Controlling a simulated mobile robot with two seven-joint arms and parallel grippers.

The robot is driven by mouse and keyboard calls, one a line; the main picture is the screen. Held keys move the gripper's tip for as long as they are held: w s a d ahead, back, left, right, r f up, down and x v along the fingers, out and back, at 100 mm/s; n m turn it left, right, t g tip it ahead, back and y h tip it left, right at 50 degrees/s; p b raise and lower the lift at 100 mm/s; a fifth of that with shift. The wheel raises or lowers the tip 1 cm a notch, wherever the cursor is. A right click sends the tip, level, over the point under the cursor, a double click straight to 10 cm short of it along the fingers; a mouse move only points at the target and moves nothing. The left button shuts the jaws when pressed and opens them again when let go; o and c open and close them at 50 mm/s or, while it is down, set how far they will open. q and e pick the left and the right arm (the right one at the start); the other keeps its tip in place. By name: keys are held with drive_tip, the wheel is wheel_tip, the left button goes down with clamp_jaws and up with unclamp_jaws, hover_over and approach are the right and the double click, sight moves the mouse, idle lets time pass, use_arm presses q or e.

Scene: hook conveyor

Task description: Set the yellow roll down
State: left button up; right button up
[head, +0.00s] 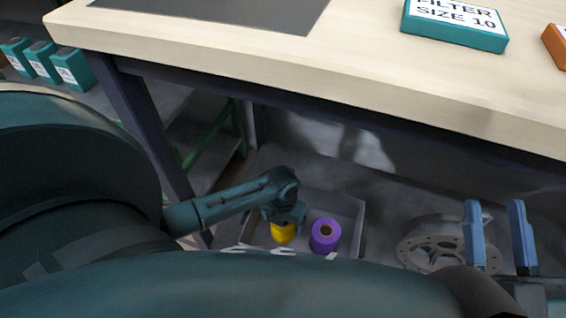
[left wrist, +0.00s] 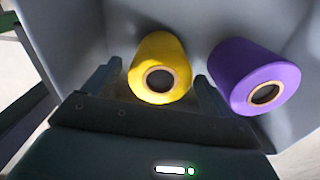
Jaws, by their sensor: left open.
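The yellow roll (left wrist: 160,70) stands in a grey bin, next to a purple roll (left wrist: 254,77). In the head view the yellow roll (head: 283,233) is partly hidden by my left gripper (head: 284,218), which reaches down into the bin (head: 347,207). In the left wrist view my left gripper (left wrist: 158,92) is open, with one finger on each side of the yellow roll. I cannot tell whether the fingers touch it. The purple roll (head: 325,235) is just to the right in the bin. My right gripper (head: 497,238) is open and empty at the lower right.
A wooden table (head: 250,50) with a dark edge stands beyond the bin. A teal filter box (head: 455,24) and an orange box (head: 556,45) lie on it. Several teal boxes (head: 72,69) sit at the far left. A round grey metal part (head: 425,243) lies right of the bin.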

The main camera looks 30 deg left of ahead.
use_arm(q)
wheel_tip(320, 180, up, 8)
drive_tip(key=p, duration=0.3)
drive_tip(key=shift+f, duration=0.2)
drive_tip(key=shift+r+p, duration=0.35)
drive_tip(key=shift+r, duration=0.25)
use_arm(e)
drive_tip(key=shift+s+d+f+m+g+h, duration=0.1)
drive_tip(key=shift+s+f+m+g+h, duration=0.15)
drive_tip(key=shift+f+h, duration=0.2)
drive_tip(key=shift+s+d+f+m+g+h, duration=0.15)
drive_tip(key=shift+f+g+h, duration=0.1)
drive_tip(key=shift+f+h, duration=0.15)
drive_tip(key=shift+a, duration=0.1)
